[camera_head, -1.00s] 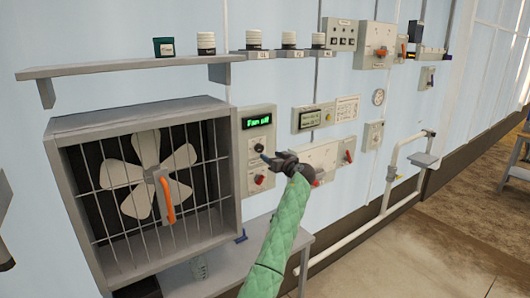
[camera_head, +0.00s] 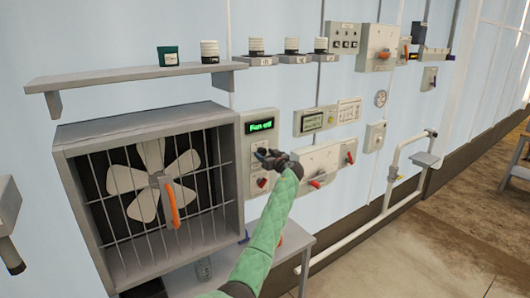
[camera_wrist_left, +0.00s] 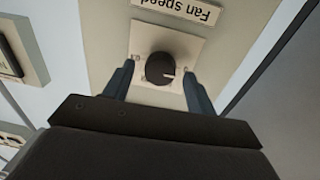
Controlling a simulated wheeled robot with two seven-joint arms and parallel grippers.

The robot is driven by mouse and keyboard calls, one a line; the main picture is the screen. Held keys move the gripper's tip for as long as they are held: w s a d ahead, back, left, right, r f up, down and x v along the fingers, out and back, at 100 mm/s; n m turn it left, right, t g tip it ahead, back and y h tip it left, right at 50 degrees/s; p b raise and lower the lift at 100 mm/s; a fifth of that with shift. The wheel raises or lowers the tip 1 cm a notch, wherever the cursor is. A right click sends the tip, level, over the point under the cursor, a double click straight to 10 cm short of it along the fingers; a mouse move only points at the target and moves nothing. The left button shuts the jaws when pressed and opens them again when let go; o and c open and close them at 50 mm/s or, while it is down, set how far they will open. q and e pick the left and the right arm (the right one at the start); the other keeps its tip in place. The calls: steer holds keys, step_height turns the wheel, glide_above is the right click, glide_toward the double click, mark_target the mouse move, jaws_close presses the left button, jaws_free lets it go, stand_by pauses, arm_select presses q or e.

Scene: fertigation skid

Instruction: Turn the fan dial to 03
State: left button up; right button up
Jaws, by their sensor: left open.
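The fan panel (camera_head: 248,189) is a beige box on the wall just right of the caged fan (camera_head: 152,180). Its green display (camera_head: 262,126) reads "Fan off". The fan dial (camera_wrist_left: 160,68) is a round black knob with a light pointer mark, on a pale plate below an upside-down "Fan speed" label (camera_wrist_left: 178,8) in the left wrist view. My left gripper (camera_wrist_left: 158,78) is open, with one finger on each side of the dial; I cannot tell whether they touch it. In the head view my left gripper (camera_head: 268,156) hides the dial. My right gripper is not in view.
A shelf (camera_head: 130,74) with small pots is above. More panels with red handles lie to the right.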

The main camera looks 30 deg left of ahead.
arm_select(q)
steer(key=shift+w+a, duration=0.1)
steer(key=shift+a, duration=0.15)
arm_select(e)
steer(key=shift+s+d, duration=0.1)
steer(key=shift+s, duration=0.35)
arm_select(q)
steer(key=c, duration=1)
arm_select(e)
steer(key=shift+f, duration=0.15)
